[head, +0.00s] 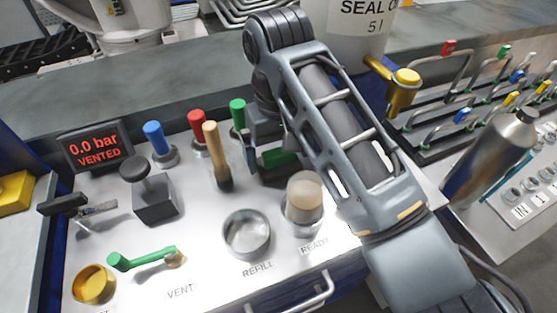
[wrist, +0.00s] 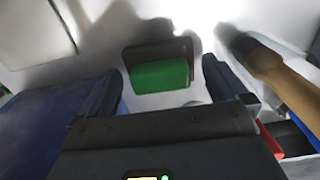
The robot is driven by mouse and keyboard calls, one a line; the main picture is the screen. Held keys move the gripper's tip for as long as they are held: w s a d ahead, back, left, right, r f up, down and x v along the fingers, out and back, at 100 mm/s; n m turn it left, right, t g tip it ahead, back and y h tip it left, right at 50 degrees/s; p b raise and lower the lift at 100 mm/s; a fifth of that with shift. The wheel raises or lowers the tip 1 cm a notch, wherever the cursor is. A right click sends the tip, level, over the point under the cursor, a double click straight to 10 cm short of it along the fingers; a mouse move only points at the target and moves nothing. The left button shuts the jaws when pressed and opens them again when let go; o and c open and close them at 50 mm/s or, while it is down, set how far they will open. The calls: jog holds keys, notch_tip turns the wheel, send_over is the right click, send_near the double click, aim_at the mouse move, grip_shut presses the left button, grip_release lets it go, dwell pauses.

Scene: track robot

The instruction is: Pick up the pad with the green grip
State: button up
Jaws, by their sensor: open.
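The pad with the green grip (wrist: 160,75) shows in the wrist view as a dark block with a green bar, on the pale panel. My gripper (wrist: 163,90) is open, with one dark finger to the left of the green grip and one to the right. I see gaps on both sides, so the fingers do not appear to touch it. In the head view the green grip (head: 280,157) shows under my gripper (head: 266,150); my arm and fingers hide much of the pad.
A wooden-handled tool (head: 212,145) stands close to the left of my gripper in the head view. Blue (head: 154,138), red (head: 197,122) and green (head: 238,113) knobbed handles stand behind. A cup with a beige top (head: 304,190) and an empty ring (head: 247,238) are in front.

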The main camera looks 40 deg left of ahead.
aim_at(279, 151)
jog(key=shift+c, duration=0.3)
jog(key=c, duration=0.8)
jog(key=shift+r, duration=0.15)
notch_tip(279, 151, up, 18)
jog(key=p, duration=0.4)
jog(key=o, duration=0.4)
jog(key=c, duration=0.3)
